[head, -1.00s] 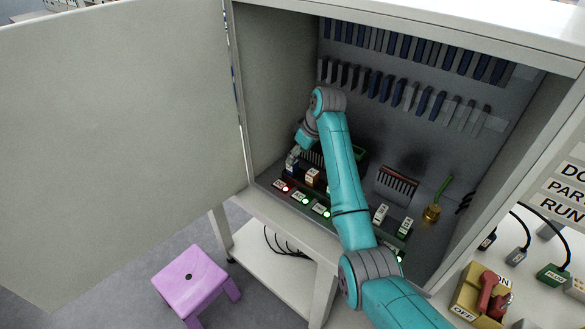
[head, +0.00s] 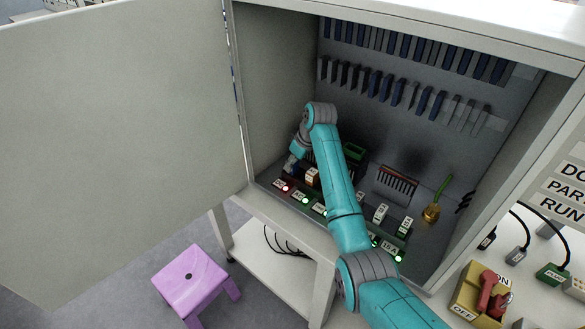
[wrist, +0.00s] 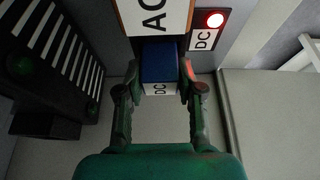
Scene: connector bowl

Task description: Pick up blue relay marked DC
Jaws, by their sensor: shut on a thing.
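The blue relay (wrist: 159,62) has a white label marked DC and sits between the fingers of my gripper (wrist: 160,78) in the wrist view. The fingers are shut on its two sides. In the head view my gripper (head: 291,164) is low at the left inside the cabinet, behind the red-lit DC position (head: 281,185). There the relay is mostly hidden by my gripper, and I cannot tell whether it is still seated.
An orange-brown relay marked AC (wrist: 155,15) stands close beside the blue one; it also shows in the head view (head: 312,176). A black slotted part (wrist: 70,65) lies left in the wrist view. The cabinet's open door (head: 120,140) and left wall are near.

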